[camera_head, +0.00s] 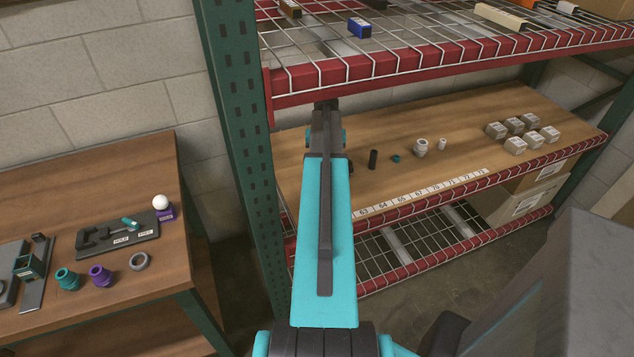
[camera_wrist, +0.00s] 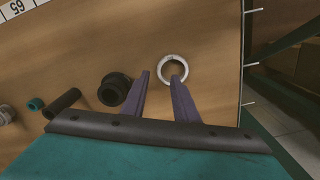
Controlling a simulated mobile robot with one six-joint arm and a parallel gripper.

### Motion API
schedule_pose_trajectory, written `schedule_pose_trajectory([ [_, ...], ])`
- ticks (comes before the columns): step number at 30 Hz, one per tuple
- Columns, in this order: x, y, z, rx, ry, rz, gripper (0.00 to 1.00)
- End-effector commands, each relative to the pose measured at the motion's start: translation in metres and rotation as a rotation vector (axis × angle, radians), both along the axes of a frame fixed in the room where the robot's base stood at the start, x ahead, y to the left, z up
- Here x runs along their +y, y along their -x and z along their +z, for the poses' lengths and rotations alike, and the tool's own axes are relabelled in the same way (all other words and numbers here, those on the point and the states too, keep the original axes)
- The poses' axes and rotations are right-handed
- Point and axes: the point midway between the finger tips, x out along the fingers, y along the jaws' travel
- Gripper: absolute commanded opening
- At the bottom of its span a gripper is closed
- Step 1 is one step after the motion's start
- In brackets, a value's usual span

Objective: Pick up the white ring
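The white ring (camera_wrist: 164,61) lies flat on the wooden shelf board (camera_wrist: 205,35) in the wrist view, a little beyond my fingertips. My gripper (camera_wrist: 160,77) is open and empty, with its two purple fingers apart. The right fingertip overlaps the near edge of the ring in the picture; I cannot tell whether they touch. The left fingertip is just left of the ring. In the head view the ring and my fingers are not visible, with my arm in front of that part of the shelf.
A black round collar (camera_wrist: 115,89) sits close beside my left finger. A black cylinder (camera_wrist: 62,103) and a teal ring (camera_wrist: 36,103) lie farther left. Several small grey boxes (camera_head: 516,144) stand at the shelf's right. A wire rack (camera_head: 430,50) hangs above, and a green upright (camera_head: 238,130) is left.

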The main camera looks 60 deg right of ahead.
Motion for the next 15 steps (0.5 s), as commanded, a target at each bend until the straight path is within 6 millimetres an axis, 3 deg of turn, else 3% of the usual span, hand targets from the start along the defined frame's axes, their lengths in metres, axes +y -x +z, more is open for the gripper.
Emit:
schedule_pose_trajectory([
  [15,0.002,0.001,-0.042,0.001,-0.002,0.001,0.27],
])
